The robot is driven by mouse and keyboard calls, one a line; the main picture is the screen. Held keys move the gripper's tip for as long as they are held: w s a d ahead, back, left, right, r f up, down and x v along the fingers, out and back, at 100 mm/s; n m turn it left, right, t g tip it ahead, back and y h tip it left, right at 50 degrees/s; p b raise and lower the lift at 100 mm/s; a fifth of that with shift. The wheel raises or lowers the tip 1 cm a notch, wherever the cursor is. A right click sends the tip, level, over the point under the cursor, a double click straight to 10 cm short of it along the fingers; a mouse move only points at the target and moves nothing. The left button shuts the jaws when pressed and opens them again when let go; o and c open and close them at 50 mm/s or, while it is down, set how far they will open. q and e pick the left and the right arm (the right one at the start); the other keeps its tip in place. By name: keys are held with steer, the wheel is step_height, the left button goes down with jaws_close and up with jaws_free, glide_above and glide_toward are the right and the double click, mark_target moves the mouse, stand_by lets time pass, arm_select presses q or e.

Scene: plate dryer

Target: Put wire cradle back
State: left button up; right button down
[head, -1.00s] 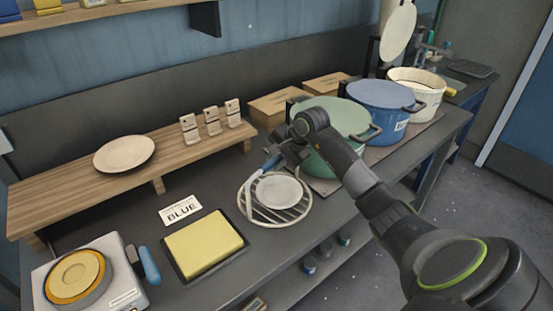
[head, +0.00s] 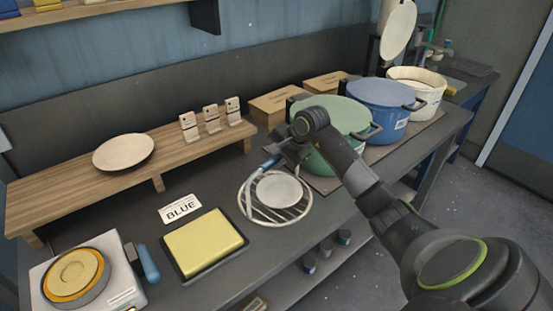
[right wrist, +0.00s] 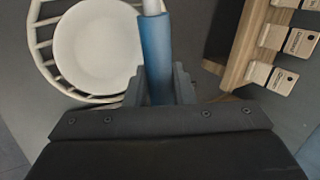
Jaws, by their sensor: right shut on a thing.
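The wire cradle (head: 281,223) is a round off-white wire rack with a blue handle (head: 269,164), over the front of the dark counter right of the yellow pad. A small white plate (head: 279,190) lies in it. My right gripper (head: 282,157) is shut on the blue handle. In the right wrist view the handle (right wrist: 157,55) runs up between the fingers (right wrist: 160,85), with the plate (right wrist: 98,45) and the cradle's bars (right wrist: 45,42) to its left. I cannot tell whether the cradle touches the counter. My left gripper is not in view.
A green pot (head: 334,117), a blue pot (head: 383,104) and a cream pot (head: 420,90) stand behind and right. A wooden riser (head: 75,190) holds another plate (head: 124,151).

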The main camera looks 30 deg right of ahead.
steer(key=shift+f+b, duration=0.15)
steer(key=shift+b, duration=0.25)
stand_by(0.7)
steer(key=c, duration=1.1)
jaws_free()
steer(key=shift+c, duration=0.2)
steer(key=b+v, duration=0.3)
steer(key=v, duration=1.4)
steer(key=shift+r+b, duration=0.25)
steer(key=shift+b, duration=0.1)
steer(key=shift+a, duration=0.15)
